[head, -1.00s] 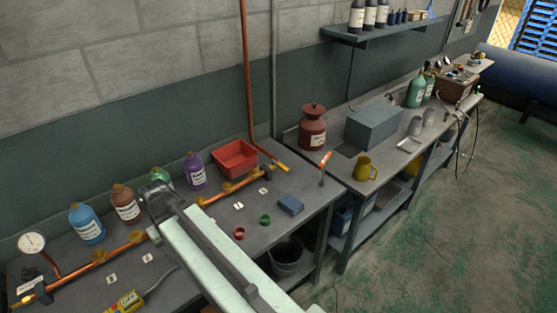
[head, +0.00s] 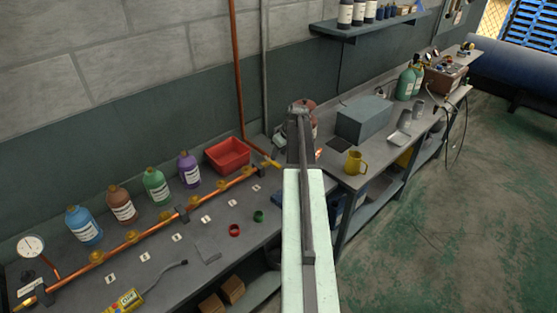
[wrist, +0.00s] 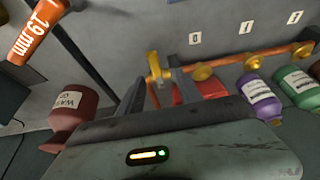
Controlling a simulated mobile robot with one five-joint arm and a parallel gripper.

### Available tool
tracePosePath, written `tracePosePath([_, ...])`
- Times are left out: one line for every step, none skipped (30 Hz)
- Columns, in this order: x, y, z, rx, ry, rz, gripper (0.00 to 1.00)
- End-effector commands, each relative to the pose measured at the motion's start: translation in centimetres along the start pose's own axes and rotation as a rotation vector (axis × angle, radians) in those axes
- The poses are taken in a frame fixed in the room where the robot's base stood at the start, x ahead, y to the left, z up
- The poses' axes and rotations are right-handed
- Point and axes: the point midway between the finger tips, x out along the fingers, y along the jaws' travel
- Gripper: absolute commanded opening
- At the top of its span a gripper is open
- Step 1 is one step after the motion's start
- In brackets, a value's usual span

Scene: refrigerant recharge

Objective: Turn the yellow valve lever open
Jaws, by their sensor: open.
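The yellow valve lever (head: 272,163) is at the right end of the copper pipe (head: 155,224), beside the red bin. In the wrist view the lever (wrist: 154,66) stands between and just beyond the tips of my gripper (wrist: 155,86). The jaws are apart and hold nothing. I cannot tell whether either finger touches the lever. In the head view my arm reaches up the middle and bends down near the lever; the fingers are not clear there.
The red bin (head: 228,155) is close behind the pipe. Bottles, such as the purple one (head: 189,170), line the wall. A dark red jug (wrist: 75,118) and an orange 19 mm tool (wrist: 40,32) lie left in the wrist view. Red and green rings (head: 234,230) sit in front.

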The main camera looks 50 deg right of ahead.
Motion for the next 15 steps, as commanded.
tracePosePath([-0.2,1.0,0.2,0.002,0.005,0.004,0.42])
tracePosePath([-0.3,1.3,0.3,0.001,0.007,0.006,0.42])
tracePosePath([-0.3,1.4,0.4,0.0,0.008,0.007,0.42])
tracePosePath([-0.3,1.4,0.4,0.0,0.009,0.007,0.42])
tracePosePath([-0.2,1.3,0.4,-0.001,0.008,0.007,0.42])
tracePosePath([-0.1,1.3,0.4,0.0,0.008,0.006,0.42])
tracePosePath([0.1,1.3,0.5,0.0,0.008,0.006,0.42])
tracePosePath([0.4,1.3,0.5,0.0,0.008,0.006,0.42])
tracePosePath([0.8,1.3,0.5,0.0,0.008,0.006,0.42])
tracePosePath([1.1,1.3,0.5,0.0,0.008,0.006,0.42])
tracePosePath([1.6,1.3,0.6,0.0,0.008,0.006,0.42])
tracePosePath([2.2,1.3,0.6,0.0,0.008,0.006,0.42])
tracePosePath([2.8,1.3,0.6,0.0,0.008,0.006,0.42])
tracePosePath([3.3,1.3,0.6,0.0,0.008,0.006,0.42])
tracePosePath([4.1,1.3,0.6,0.0,0.008,0.006,0.42])
